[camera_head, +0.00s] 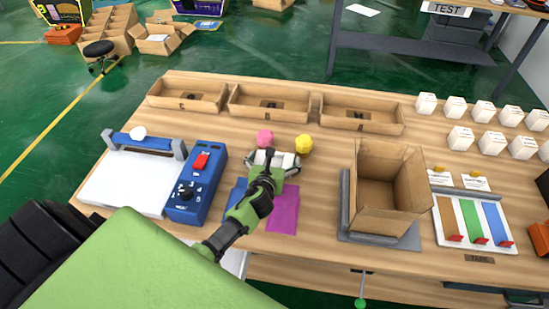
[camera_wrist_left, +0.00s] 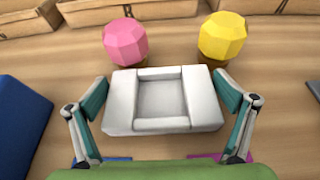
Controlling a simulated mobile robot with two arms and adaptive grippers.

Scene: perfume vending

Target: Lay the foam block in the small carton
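The white foam block (camera_head: 285,158) lies on the wooden table with a square recess in its middle; it fills the centre of the left wrist view (camera_wrist_left: 162,123). My left gripper (camera_head: 273,162) is above it, its fingers (camera_wrist_left: 162,92) spread on the block's left and right sides. The fingertips are very close to the block's sides; I cannot tell whether they touch. The open, empty cardboard carton (camera_head: 375,193) stands upright to the right on a grey plate (camera_head: 380,237). My right gripper is not in view.
Pink (camera_head: 264,138) and yellow (camera_head: 304,144) faceted objects stand just behind the block. Cardboard trays (camera_head: 270,115) line the back. A blue control box (camera_head: 196,184) is left. Several white boxes (camera_head: 461,138) and a coloured-strip board (camera_head: 470,222) are right.

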